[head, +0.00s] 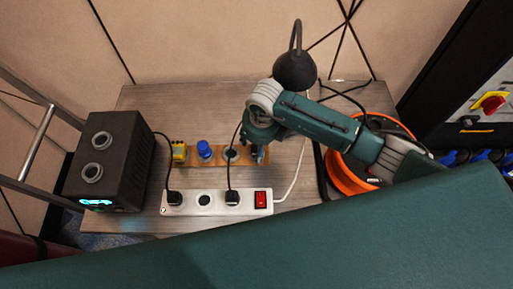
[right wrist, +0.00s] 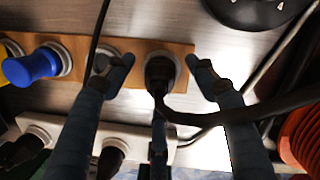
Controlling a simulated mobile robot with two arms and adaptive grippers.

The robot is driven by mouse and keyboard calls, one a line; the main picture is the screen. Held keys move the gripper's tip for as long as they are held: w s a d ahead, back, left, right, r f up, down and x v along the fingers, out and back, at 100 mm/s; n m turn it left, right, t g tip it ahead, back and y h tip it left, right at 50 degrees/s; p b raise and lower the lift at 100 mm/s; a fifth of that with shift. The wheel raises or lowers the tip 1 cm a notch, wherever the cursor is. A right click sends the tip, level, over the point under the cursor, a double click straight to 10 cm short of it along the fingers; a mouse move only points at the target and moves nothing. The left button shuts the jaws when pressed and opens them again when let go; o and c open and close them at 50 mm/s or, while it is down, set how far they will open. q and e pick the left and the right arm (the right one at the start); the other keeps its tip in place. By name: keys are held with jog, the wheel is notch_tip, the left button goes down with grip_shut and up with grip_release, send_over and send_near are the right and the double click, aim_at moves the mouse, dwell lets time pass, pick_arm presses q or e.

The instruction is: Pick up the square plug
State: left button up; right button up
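A wooden strip (head: 215,160) on the table holds a yellow, blocky plug (head: 179,151), a blue round plug (head: 204,149) and a round grey socket (head: 230,154). In the right wrist view the blue plug (right wrist: 32,67) is at left and the yellow plug (right wrist: 10,50) is cut off by the edge. A dark plug (right wrist: 159,70) with a black cable sits at the strip's right end. My right gripper (right wrist: 161,63) is open, one finger on each side of this dark plug, with visible gaps. I cannot tell which plug is square. My left gripper is not in view.
A white power strip (head: 218,209) with black plugs and a red switch lies in front of the wooden strip. A black box (head: 109,160) stands at left. An orange ring-shaped container (head: 343,178) is at right. Cables cross the table.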

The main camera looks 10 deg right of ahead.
jog(key=c, duration=1.3)
jog(key=shift+r, duration=0.1)
